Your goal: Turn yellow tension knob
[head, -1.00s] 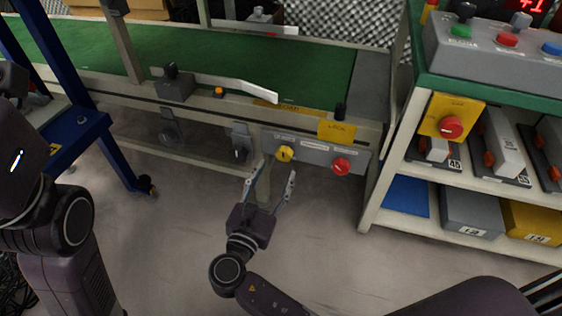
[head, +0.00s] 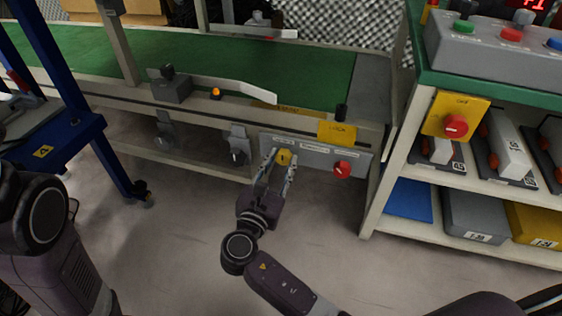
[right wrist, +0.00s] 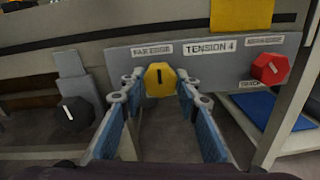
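The yellow tension knob (head: 283,157) sits on the grey panel (head: 312,158) on the front of the conveyor. In the right wrist view, the yellow knob (right wrist: 160,79) has a dark, roughly upright mark. My right gripper (head: 281,160) is at the panel, with one fingertip on each side of the knob. In the right wrist view, the gripper (right wrist: 160,77) is open around it, with narrow gaps seeming to show at both sides. Firm contact cannot be made out. My left gripper is not in view; only part of the left arm shows.
A red knob (head: 342,169) is on the same panel to the right. A dark knob (right wrist: 75,113) is to the left. A shelf unit with a red knob on a yellow plate (head: 456,126) stands right. A blue frame (head: 88,130) stands left. The floor below is clear.

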